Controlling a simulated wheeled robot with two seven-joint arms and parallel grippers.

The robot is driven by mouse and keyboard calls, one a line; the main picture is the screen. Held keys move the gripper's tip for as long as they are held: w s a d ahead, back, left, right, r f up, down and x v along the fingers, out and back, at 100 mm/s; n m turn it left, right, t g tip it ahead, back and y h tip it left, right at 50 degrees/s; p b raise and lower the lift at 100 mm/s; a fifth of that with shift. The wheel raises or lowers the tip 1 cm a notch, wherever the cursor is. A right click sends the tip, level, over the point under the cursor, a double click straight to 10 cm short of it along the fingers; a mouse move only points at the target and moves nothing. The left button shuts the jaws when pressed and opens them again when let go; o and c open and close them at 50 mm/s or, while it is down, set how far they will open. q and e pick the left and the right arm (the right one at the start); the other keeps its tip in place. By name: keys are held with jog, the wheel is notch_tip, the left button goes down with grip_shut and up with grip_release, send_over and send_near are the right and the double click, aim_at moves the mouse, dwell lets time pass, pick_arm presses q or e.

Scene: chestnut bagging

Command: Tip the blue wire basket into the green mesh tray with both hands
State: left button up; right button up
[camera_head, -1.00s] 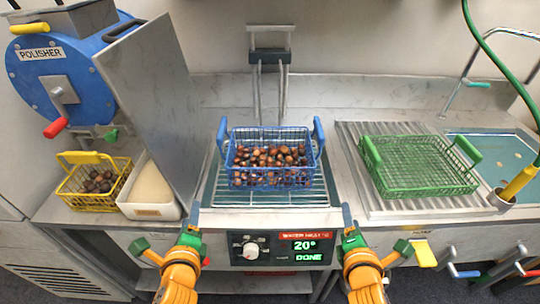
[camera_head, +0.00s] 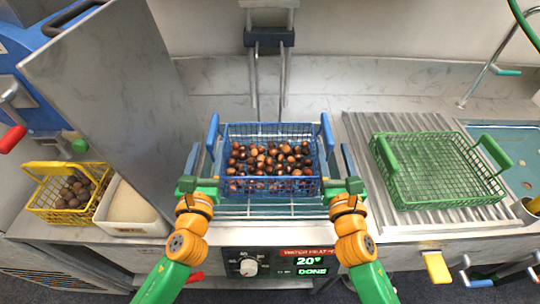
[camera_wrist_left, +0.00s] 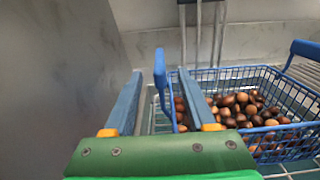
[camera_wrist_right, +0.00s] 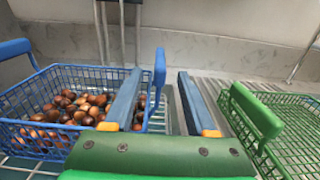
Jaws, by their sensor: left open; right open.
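The blue wire basket (camera_head: 268,187) sits upright on the wire rack over the heater, filled with brown chestnuts (camera_head: 268,158). Its two blue handles stand up at its left and right sides. My left gripper (camera_head: 203,165) is open at the left side, with the left handle (camera_wrist_left: 161,80) between its fingers in the left wrist view. My right gripper (camera_head: 338,165) is open at the right side, with the right handle (camera_wrist_right: 159,75) between its fingers in the right wrist view. The green mesh tray (camera_head: 447,202) is empty, on the ribbed drainboard to the right.
A yellow basket (camera_head: 42,205) with chestnuts and a white bin (camera_head: 113,228) stand at the left beside a tall metal panel (camera_head: 120,90). The ribbed drainboard (camera_head: 365,135) lies between the heater and the sink. A metal post rises behind the basket.

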aim_at(213, 130)
pick_arm(q)
jog(key=w, duration=0.6)
jog(key=shift+w+f, duration=0.25)
jog(key=shift+w, duration=0.1)
pick_arm(e)
jog(key=w, duration=0.6)
jog(key=shift+w+f, duration=0.25)
jog(key=shift+w, duration=0.1)
pick_arm(q)
jog(key=shift+w, duration=0.45)
pick_arm(e)
jog(key=shift+w, duration=0.45)
pick_arm(q)
grip_shut()
pick_arm(e)
grip_shut()
pick_arm(q)
jog(key=shift+r, duration=0.15)
pick_arm(e)
jog(key=shift+r, duration=0.15)
